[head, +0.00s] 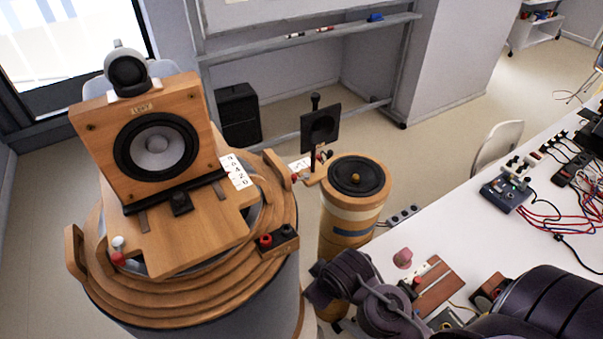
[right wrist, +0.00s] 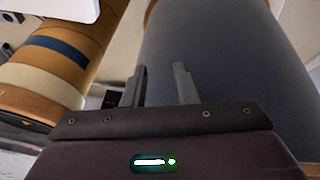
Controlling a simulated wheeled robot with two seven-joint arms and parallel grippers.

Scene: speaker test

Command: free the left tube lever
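A large grey drum with stepped wooden rings (head: 285,205) stands at the left, with a wooden speaker box (head: 188,112) on top. A white-knobbed lever and a red knob (head: 118,257) show at its lower left edge. A smaller wooden tube (head: 350,225) with a black speaker cone on top stands to its right. I cannot tell which part is the left tube lever. My right gripper (right wrist: 160,82) is open and empty, its fingers in front of the grey drum wall (right wrist: 215,60). The wooden tube also shows at the left of the right wrist view (right wrist: 60,50). My left gripper is out of view.
A small box with red and black knobs (head: 278,241) sits on the drum's right edge. A white table (head: 450,225) with cables and devices fills the right side. My right arm crosses its near edge.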

